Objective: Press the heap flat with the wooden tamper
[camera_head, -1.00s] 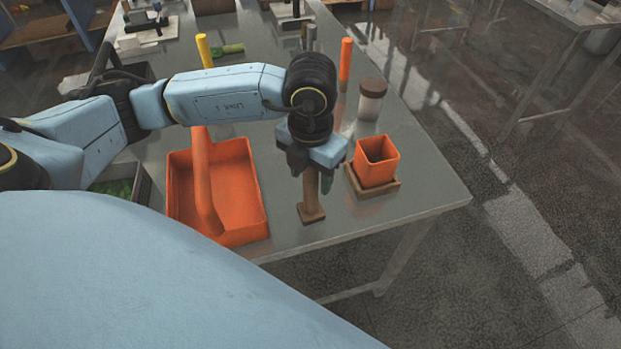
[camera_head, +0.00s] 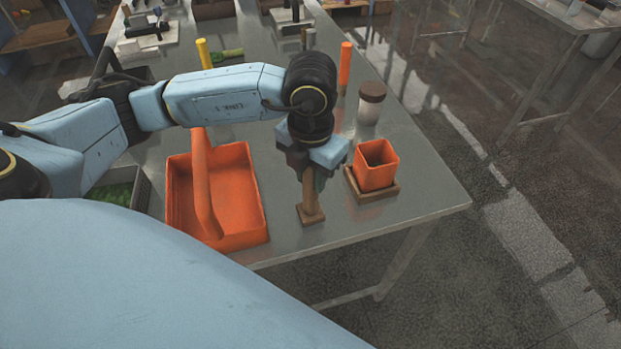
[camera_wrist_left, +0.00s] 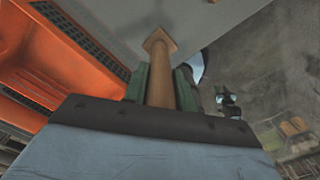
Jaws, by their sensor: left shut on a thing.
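The wooden tamper (camera_head: 311,212) stands upright with its square foot at the table surface, between the orange tote and the orange cup. My left gripper (camera_head: 312,175) is shut on its handle from above. In the left wrist view the handle (camera_wrist_left: 161,72) runs between the green finger pads of the left gripper (camera_wrist_left: 161,90), with the square foot beyond. The square orange cup (camera_head: 376,167) stands on a brown wooden tray (camera_head: 386,192) just right of the tamper. The heap is not visible; the cup's inside looks dark. My right gripper is out of view.
An orange tote (camera_head: 255,208) with a handle lies left of the tamper. A jar with a brown lid (camera_head: 368,108) and an orange upright rod (camera_head: 345,66) stand behind the cup. The table's (camera_head: 430,190) front right corner is clear.

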